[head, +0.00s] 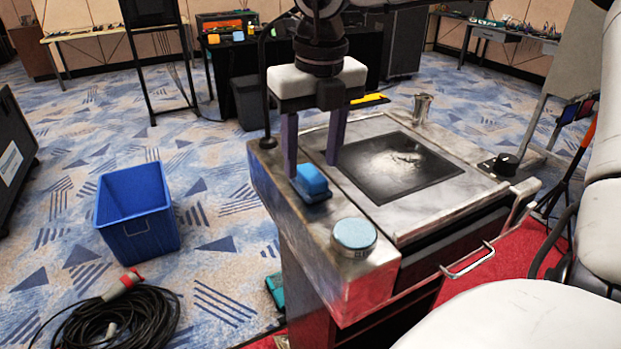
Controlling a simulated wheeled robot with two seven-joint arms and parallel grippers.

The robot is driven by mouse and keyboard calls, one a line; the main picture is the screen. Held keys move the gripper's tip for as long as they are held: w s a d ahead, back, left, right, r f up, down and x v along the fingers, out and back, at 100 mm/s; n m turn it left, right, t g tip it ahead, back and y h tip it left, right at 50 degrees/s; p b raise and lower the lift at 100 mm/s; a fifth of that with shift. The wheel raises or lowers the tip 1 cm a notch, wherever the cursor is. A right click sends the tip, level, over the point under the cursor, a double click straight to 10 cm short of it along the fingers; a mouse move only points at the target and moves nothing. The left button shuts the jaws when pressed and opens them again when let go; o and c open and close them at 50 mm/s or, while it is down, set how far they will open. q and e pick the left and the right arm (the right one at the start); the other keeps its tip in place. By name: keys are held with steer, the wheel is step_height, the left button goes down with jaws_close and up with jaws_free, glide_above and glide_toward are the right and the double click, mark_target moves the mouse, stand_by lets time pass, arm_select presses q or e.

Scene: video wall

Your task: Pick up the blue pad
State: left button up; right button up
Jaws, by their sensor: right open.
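A bright blue pad (312,180) with a rounded top sits on a dark base on the left side of the metal worktop (290,225). My right gripper (311,168) points down over it, with its two purple fingers spread apart. In the picture, the fingertips lie to either side of the blue pad's upper part. I cannot tell whether they touch it. A round, pale blue pad (354,233) on a metal tin stands nearer the front corner. My left gripper is not in view.
A dark square plate (398,166) is set in the worktop, with a metal cup (422,108) behind it and a black knob (506,164) to the right. A blue bin (137,213) and a coiled black cable (115,320) are on the floor to the left.

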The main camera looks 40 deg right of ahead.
mark_target(312, 174)
step_height(312, 174, down, 2)
steer(key=shift+w+f, duration=0.1)
steer(key=shift+w, duration=0.05)
steer(key=c, duration=1.1)
step_height(312, 174, up, 10)
steer(key=shift+r, duration=0.1)
steer(key=o, duration=0.3)
steer(key=shift+c, duration=1.1)
